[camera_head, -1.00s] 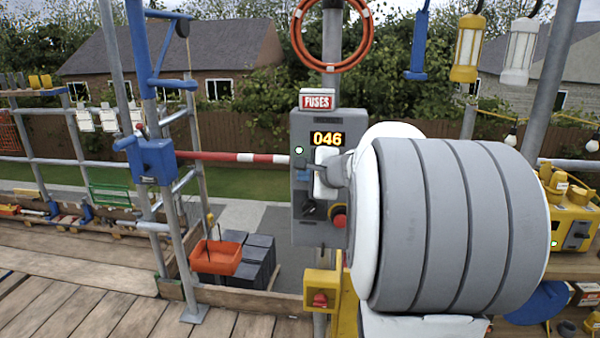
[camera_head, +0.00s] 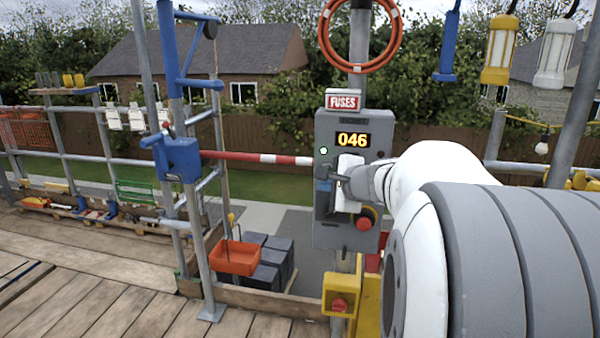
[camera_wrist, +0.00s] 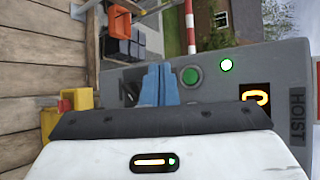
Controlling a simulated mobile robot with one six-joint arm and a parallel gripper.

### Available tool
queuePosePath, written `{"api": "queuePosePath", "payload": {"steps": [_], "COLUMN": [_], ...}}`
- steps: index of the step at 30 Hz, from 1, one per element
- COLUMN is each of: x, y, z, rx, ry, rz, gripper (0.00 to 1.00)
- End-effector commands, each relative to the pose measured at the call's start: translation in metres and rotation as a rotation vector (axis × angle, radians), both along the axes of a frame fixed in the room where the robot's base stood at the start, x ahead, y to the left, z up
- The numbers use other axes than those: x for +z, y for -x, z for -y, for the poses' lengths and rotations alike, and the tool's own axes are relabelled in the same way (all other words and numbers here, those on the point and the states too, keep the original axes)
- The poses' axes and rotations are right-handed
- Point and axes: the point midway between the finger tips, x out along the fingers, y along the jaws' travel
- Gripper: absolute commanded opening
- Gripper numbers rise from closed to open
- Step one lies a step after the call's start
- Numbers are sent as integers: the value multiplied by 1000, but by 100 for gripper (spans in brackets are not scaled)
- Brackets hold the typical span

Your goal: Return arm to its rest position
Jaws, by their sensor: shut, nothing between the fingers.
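My gripper (camera_head: 324,178) is in front of the grey hoist control box (camera_head: 340,230), at its left side. In the wrist view its two blue fingers (camera_wrist: 159,84) are together with nothing between them. The fingers overlap the box (camera_wrist: 120,78) in that view, just left of a round green button (camera_wrist: 190,76); I cannot tell whether they touch it. A small green lamp (camera_wrist: 226,64) is lit on the box. The box's display (camera_head: 352,140) reads 046. My arm comes in from the right and hides part of the box front.
A red fuses sign (camera_head: 343,102) sits on top of the box. A yellow box with a red button (camera_head: 341,304) is below. An orange tray (camera_head: 233,258) and dark stacked blocks (camera_head: 272,262) stand left. Scaffold poles and a red-white bar (camera_head: 258,158) surround the planked deck (camera_head: 70,270).

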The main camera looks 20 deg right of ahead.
Motion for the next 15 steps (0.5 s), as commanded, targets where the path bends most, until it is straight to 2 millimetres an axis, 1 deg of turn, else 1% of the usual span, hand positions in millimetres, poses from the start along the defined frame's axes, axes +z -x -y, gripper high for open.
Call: {"api": "queuePosePath", "payload": {"steps": [14,15], "x": [0,-2], "y": [0,2], "z": [0,-7], "rx": [0,24], "ry": [0,16], "rz": [0,-10], "gripper": [0,0]}}
